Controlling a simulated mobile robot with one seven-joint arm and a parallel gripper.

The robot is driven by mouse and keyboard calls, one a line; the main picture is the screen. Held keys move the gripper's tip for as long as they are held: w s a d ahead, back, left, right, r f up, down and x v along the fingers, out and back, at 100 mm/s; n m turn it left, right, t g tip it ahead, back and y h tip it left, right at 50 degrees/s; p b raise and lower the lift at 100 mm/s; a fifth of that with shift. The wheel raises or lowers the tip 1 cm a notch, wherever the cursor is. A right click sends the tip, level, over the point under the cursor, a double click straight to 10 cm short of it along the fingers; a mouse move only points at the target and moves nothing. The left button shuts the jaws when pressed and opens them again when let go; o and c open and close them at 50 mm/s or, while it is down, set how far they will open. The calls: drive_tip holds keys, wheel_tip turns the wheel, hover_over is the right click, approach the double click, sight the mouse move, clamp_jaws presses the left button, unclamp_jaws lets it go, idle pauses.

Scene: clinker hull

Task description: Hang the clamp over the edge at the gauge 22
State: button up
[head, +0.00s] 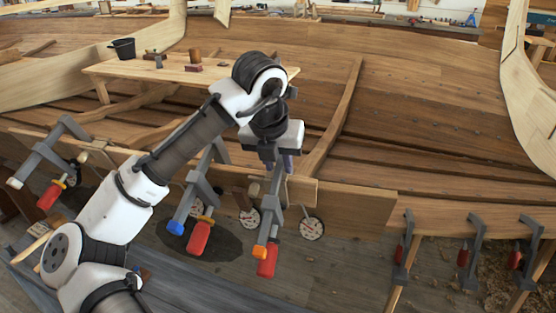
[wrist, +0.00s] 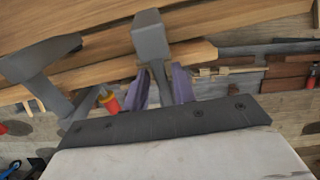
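A grey clamp (head: 276,204) with an orange tip and a red handle hangs down below my gripper (head: 283,160) in front of the plank edge (head: 350,202). In the wrist view my purple fingers (wrist: 160,90) are on both sides of the clamp's grey bar (wrist: 150,48) and appear closed on it. Its upper end lies over the planks; whether it bears on the edge is unclear. Round gauges stand left (head: 250,217) and right (head: 312,228) of the clamp's lower part. Their numbers are too small to read, so I cannot tell which is 22.
A blue-tipped clamp (head: 197,187) and a white-tipped clamp (head: 47,154) sit on the edge to the left. Several dark clamps (head: 472,250) hang at the right.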

drive_tip(key=shift+o, duration=1)
drive_tip(key=shift+f, duration=0.1)
drive_tip(key=v, duration=1.4)
drive_tip(key=shift+b, duration=0.4)
